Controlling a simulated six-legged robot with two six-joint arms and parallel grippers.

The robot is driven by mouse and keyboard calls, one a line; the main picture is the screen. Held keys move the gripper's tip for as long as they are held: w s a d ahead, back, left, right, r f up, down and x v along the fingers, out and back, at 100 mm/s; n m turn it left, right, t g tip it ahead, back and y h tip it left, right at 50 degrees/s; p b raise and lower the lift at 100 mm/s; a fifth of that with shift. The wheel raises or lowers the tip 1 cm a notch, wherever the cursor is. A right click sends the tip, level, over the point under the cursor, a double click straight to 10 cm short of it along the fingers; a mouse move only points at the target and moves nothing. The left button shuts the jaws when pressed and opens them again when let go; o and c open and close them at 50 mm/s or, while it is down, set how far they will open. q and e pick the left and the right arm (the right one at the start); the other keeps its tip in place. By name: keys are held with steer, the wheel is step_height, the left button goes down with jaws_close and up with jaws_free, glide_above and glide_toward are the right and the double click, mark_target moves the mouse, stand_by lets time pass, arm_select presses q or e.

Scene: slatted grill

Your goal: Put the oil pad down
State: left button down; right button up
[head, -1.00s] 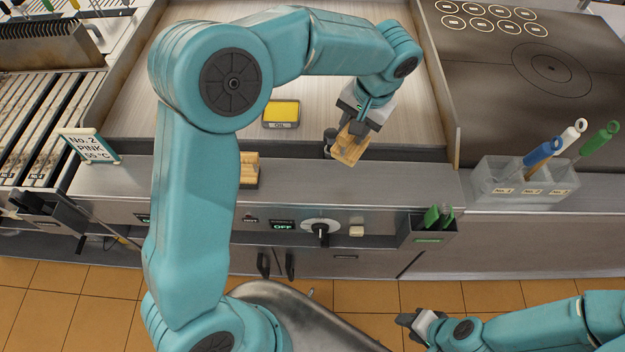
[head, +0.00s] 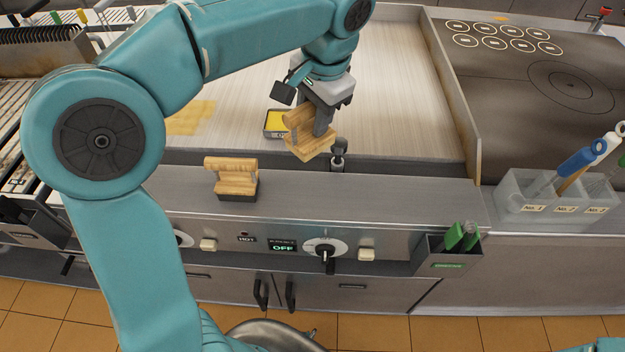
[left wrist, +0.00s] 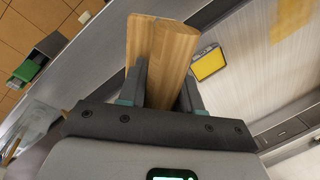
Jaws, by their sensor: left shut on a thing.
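My left gripper (head: 308,124) is shut on the oil pad (head: 310,147), a pale wooden block with a wooden grip. It holds the pad at the front of the griddle, in front of the yellow oil tray (head: 276,122), partly covering that tray in the head view. In the left wrist view the oil pad (left wrist: 160,48) sits between both fingers, and the tray (left wrist: 208,65) shows beyond it. Whether the pad touches anything beneath is unclear. My right gripper is out of view.
Another wooden-handled block with a dark base (head: 234,182) stands on the steel front ledge (head: 380,195). A small grey post (head: 339,153) stands right of the oil pad. A yellowish patch (head: 190,117) lies on the griddle (head: 400,90). A utensil holder (head: 520,195) is at right.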

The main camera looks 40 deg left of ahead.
arm_select(q)
step_height(320, 180, down, 16)
steer(key=shift+w+f, duration=0.1)
steer(key=shift+b, duration=0.4)
steer(key=c, duration=0.8)
jaws_free()
